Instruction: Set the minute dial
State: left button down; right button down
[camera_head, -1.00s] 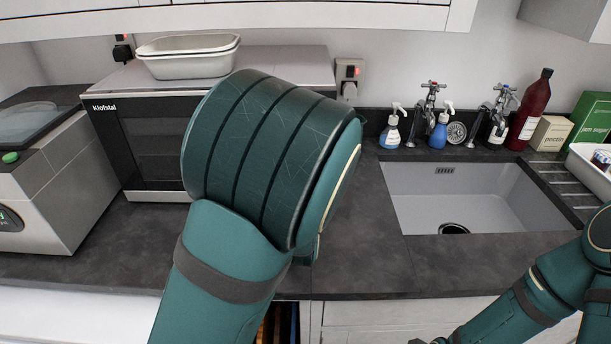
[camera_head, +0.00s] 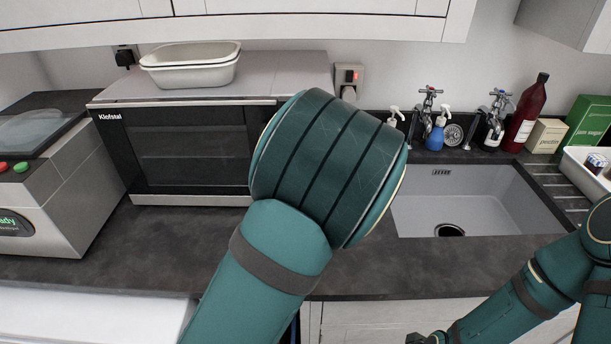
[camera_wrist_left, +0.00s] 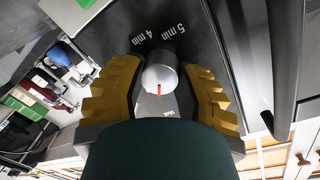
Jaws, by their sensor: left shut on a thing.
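The minute dial (camera_wrist_left: 160,75) is a round pale knob with a red pointer line, on a dark panel marked "5 min" and "4 min". My left gripper (camera_wrist_left: 163,70) has its yellow fingers on both sides of the dial and is shut on it. The red line points toward the bottom of the wrist view. In the head view, the dial and left gripper are hidden behind my left arm. The black-fronted Klofstal oven (camera_head: 190,150) stands left of that arm. My right gripper (camera_head: 425,339) shows only as a dark bit at the bottom edge, its fingers not clear.
White dishes (camera_head: 190,72) sit on top of the oven. A sink (camera_head: 460,195) with taps, soap bottles and a red bottle (camera_head: 525,115) is at the right. A grey machine (camera_head: 50,190) stands at the left. The counter (camera_head: 150,250) in front of the oven is clear.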

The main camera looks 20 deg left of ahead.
pick_arm(q)
jog(key=m+p, duration=0.1)
jog(key=m, duration=0.1)
jog(key=m+p, duration=0.1)
jog(key=m, duration=0.1)
jog(key=m+p, duration=0.1)
jog(key=m, duration=0.1)
jog(key=shift+w+r+p, duration=0.1)
jog(key=shift+r+p, duration=0.15)
jog(key=shift+p, duration=0.05)
jog(key=m+p, duration=0.2)
jog(key=m, duration=0.2)
jog(key=shift+m+g+y, duration=0.3)
jog(key=shift+y, duration=0.1)
pick_arm(e)
notch_tip(320, 180, up, 6)
jog(key=w, duration=0.2)
jog(key=shift+d+t, duration=0.2)
jog(key=shift+t, duration=0.2)
pick_arm(q)
jog(key=c, duration=0.5)
grip_release()
jog(key=shift+f, duration=0.15)
jog(key=shift+c, duration=0.2)
jog(key=v, duration=0.7)
jog(key=shift+s, duration=0.25)
